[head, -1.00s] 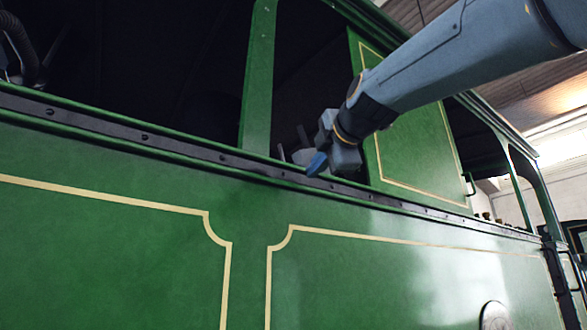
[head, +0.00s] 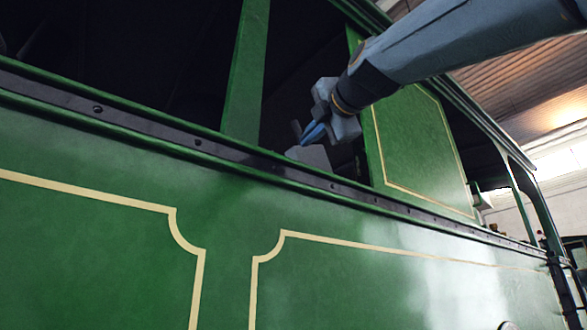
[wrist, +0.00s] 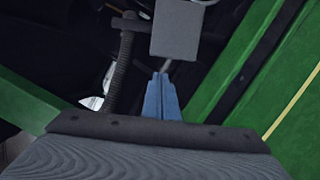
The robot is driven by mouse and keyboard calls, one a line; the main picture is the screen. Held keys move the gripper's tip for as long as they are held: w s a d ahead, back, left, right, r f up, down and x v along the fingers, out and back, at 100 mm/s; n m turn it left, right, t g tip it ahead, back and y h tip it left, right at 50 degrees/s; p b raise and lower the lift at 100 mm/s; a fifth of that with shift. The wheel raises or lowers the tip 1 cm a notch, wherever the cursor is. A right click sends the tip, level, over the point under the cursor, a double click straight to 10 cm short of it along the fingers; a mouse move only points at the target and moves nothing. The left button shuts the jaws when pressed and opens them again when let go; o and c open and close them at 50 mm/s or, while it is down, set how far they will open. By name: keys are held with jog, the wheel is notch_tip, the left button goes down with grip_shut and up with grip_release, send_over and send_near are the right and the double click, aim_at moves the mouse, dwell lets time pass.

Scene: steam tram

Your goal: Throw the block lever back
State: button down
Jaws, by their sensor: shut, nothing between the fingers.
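My gripper (head: 306,138) reaches through the cab's window opening. Its blue fingers are shut together and hold nothing. In the head view a grey block (head: 309,156) shows just above the sill, right below the fingertips, and a thin dark upright piece stands beside them. In the wrist view my gripper (wrist: 160,78) points toward a grey block (wrist: 178,28) with a thin light rod (wrist: 166,66) below it, close to the fingertips. I cannot tell whether they touch, or surely which part is the lever.
The green side wall (head: 110,165) with its dark riveted strip (head: 199,143) runs below the opening. A green post (head: 246,75) stands left of my gripper, a green panel (head: 420,150) to its right. A dark ribbed hose (wrist: 121,75) hangs left of my fingers in the wrist view.

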aim_at(293, 153)
jog(key=p+x, duration=0.5)
jog(key=x, duration=0.3)
jog(key=shift+w+a+r, duration=0.15)
jog(key=shift+w, duration=0.05)
jog(key=shift+w+a+p, duration=0.25)
jog(key=shift+w+p, duration=0.2)
jog(key=shift+w, duration=0.25)
jog(key=shift+d, duration=0.1)
